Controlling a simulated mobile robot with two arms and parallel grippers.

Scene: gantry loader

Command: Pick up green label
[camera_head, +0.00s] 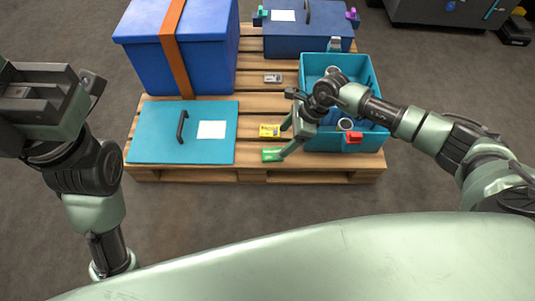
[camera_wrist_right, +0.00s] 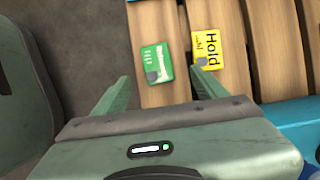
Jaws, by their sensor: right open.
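The green label (camera_head: 269,156) lies flat on the wooden pallet near its front edge. My right gripper (camera_head: 284,139) is open and empty. In the right wrist view its two fingers (camera_wrist_right: 162,76) reach toward the green label, which lies between and just beyond the tips. I cannot tell the height of the tips above it. My left gripper (camera_head: 45,100) is raised at the left edge, and its fingers cannot be made out.
A yellow label (camera_head: 269,131), marked "Hold" (camera_wrist_right: 207,48), lies close beside the right finger. A teal open bin (camera_head: 372,75) stands right of it. A teal lid (camera_head: 155,135) lies left. A blue box (camera_head: 205,65) with an orange strap and a dark blue case (camera_head: 285,42) stand behind.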

